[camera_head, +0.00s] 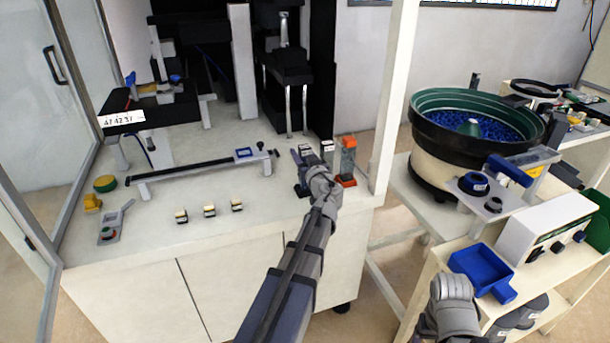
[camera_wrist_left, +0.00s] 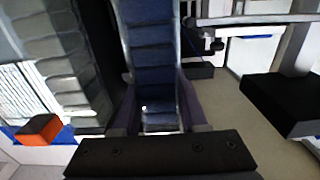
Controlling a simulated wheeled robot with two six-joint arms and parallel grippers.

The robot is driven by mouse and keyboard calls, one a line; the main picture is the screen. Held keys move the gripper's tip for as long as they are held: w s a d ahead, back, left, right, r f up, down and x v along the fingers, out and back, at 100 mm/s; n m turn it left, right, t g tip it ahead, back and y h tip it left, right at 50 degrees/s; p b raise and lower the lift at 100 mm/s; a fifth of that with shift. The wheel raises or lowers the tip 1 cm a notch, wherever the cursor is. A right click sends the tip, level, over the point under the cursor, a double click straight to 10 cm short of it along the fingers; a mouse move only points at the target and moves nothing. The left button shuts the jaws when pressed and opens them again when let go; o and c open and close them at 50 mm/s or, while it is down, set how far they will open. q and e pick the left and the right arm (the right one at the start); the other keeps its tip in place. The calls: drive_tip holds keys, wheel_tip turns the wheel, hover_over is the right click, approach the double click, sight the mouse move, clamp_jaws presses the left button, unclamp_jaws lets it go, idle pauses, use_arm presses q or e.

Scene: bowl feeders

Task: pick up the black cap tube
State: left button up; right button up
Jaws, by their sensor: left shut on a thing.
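My left gripper (camera_head: 306,158) is at the back right of the white worktop, beside the orange and grey post. In the left wrist view its two dark purple fingers (camera_wrist_left: 158,112) are shut on a dark blue, ribbed upright thing (camera_wrist_left: 148,45). I take this to be the black cap tube; its cap cannot be made out. In the head view the gripper and wrist largely hide it. My right arm's grey wrist shows at the bottom right, but its fingertips cannot be made out.
An orange and grey post (camera_head: 347,158) stands close to the left gripper's right. A black press (camera_head: 288,68) stands behind. A green bowl feeder (camera_head: 440,108) and blue tray (camera_head: 480,268) are right.

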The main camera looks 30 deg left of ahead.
use_arm(q)
clamp_jaws()
idle(0.8)
